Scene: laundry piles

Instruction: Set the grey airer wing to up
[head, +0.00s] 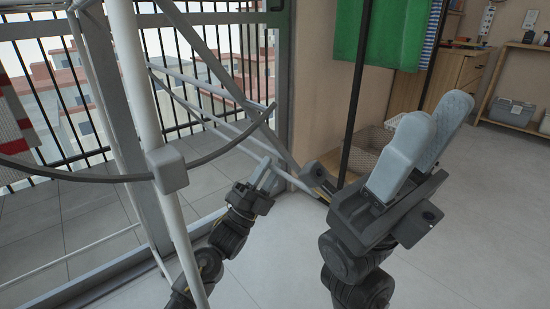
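The grey airer (136,80) stands close on the left, with pale upright tubes and a grey joint block (169,171) on a curved bar. A set of thin grey rods (205,112), apparently its wing, slants down to the right from the frame toward my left gripper. My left gripper (268,174) is at the lower end of these rods; whether it touches or grips one is unclear. My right gripper (428,140) is raised at the right, apart from the airer. Its two pale finger pads overlap in view and appear empty; the gap between them is unclear.
A green cloth (384,32) hangs behind my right gripper, near a dark upright pole (357,95). A red-and-white cloth (14,125) hangs at the far left. A wooden cabinet (436,80) and shelf baskets (511,112) stand at the back right. The right floor is clear.

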